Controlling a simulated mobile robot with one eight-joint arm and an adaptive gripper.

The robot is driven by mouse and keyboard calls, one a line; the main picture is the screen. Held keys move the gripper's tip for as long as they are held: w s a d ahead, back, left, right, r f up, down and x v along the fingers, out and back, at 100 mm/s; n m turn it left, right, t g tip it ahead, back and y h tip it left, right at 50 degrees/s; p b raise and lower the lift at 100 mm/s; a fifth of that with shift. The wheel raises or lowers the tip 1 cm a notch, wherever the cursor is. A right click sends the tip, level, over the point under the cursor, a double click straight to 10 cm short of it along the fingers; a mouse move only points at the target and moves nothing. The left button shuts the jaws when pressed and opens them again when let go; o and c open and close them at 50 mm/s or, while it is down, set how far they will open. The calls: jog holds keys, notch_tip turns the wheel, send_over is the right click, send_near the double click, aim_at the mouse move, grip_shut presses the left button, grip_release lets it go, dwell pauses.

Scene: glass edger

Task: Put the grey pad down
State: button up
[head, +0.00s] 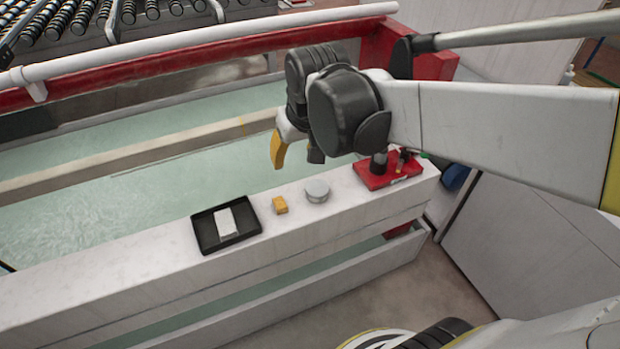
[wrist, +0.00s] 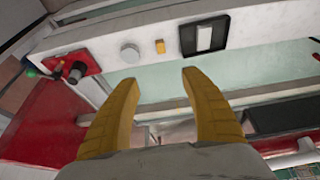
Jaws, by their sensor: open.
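A pale grey rectangular pad (head: 226,222) lies flat in a shallow black tray (head: 204,238) on the white ledge. In the wrist view the pad (wrist: 204,38) shows inside the dark tray (wrist: 188,40) at the upper right. My gripper (head: 296,156) is open and empty, above and behind the ledge, to the right of the pad in the head view. In the wrist view its two yellow fingers (wrist: 160,78) are spread wide, with nothing between them. The gripper touches neither the pad nor the tray.
Right of the tray on the ledge (head: 90,272) are a small yellow block (head: 280,205), a round grey tin (head: 317,191) and a red tray (head: 366,180) with a dark knob. A red rail with a white pipe (head: 200,40) runs behind. Bare ledge lies left of the tray.

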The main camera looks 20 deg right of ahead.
jog(key=s+t, duration=0.2)
jog(key=s, duration=1)
jog(key=shift+t, duration=0.3)
jog(key=shift+f, duration=0.1)
